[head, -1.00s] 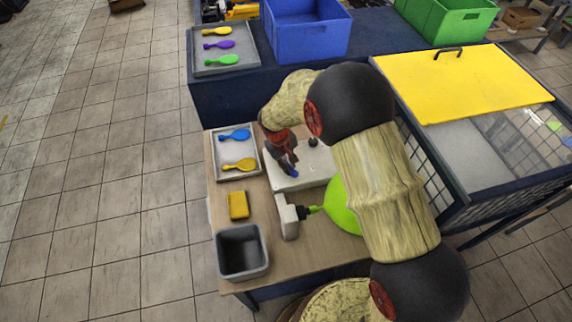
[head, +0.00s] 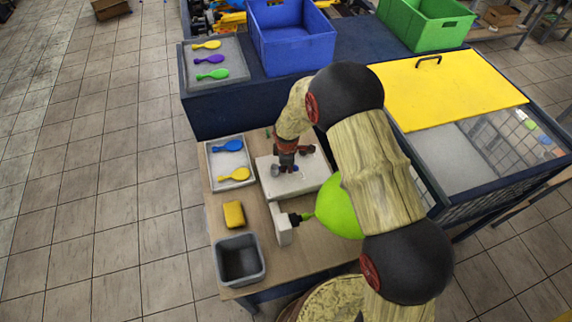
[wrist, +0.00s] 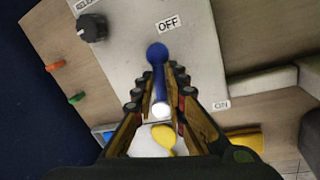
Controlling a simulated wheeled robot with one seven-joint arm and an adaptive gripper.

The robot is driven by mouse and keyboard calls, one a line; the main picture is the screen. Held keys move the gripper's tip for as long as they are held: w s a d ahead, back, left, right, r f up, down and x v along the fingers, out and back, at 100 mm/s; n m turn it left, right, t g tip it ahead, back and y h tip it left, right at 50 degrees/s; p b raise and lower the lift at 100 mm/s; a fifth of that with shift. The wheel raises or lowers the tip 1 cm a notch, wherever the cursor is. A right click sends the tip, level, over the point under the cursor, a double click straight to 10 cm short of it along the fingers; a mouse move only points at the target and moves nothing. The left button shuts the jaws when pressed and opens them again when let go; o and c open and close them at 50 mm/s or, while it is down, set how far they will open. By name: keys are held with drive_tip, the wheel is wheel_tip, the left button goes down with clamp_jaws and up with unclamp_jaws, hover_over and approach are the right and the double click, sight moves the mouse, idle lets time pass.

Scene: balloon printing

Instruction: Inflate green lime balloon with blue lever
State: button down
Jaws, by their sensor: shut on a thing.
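The lime green balloon (head: 336,209) is on the dark nozzle of a white block (head: 281,223) on the wooden table. It looks round and swollen, with its right side hidden behind my arm. The ON label sits lower right in the wrist view. My gripper (wrist: 160,78) is shut on the blue lever, with a finger on each side. In the head view my gripper (head: 290,165) is over the panel and hides most of the lever.
A tray (head: 212,178) holds a blue and a yellow balloon. A yellow sponge (head: 234,214) and a grey bin (head: 240,260) are at the table's left. A black knob (wrist: 92,28) is on the panel. Blue (head: 290,38) and green (head: 425,20) crates stand behind.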

drive_tip(key=shift+w+n+y+p, duration=0.15)
drive_tip(key=shift+w+n+p, duration=0.2)
drive_tip(key=shift+n, duration=0.55)
drive_tip(key=shift+w+n+y+p, duration=0.15)
drive_tip(key=shift+w+n+p, duration=0.2)
drive_tip(key=shift+n, duration=0.55)
drive_tip(key=c, duration=1.8)
unclamp_jaws()
drive_tip(key=shift+w+d, duration=0.1)
drive_tip(key=shift+c, duration=0.2)
wheel_tip(320, 180, up, 12)
drive_tip(key=s, duration=0.2)
drive_tip(key=shift+s+d+f, duration=0.15)
drive_tip(key=shift+s+d, duration=0.05)
drive_tip(key=shift+d, duration=0.05)
